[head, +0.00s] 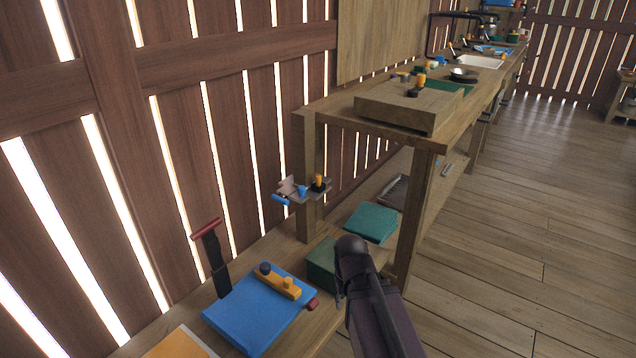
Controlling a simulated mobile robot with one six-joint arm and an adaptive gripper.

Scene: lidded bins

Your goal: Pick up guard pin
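No part is clearly recognisable as the guard pin. Small pin-like parts show on a bracket (309,190) at the wooden post: an upright yellow-and-black pin (319,182) and a blue rod (280,200). On the lower bench, a blue bin lid (258,312) carries an orange bar (279,283) with a dark knob (265,268); a small red end (313,304) shows at its right edge. A black lever with a red handle (206,229) stands behind the lid. My dark arm shows at the bottom centre, in front of the bench; its gripper cannot be made out.
A wooden post and the upper bench (330,108) stand over the lower shelf. Green bins (371,222) sit under it. A wooden box (410,105) with small parts is on top. A slatted wall closes the left. The floor (510,240) at the right is clear.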

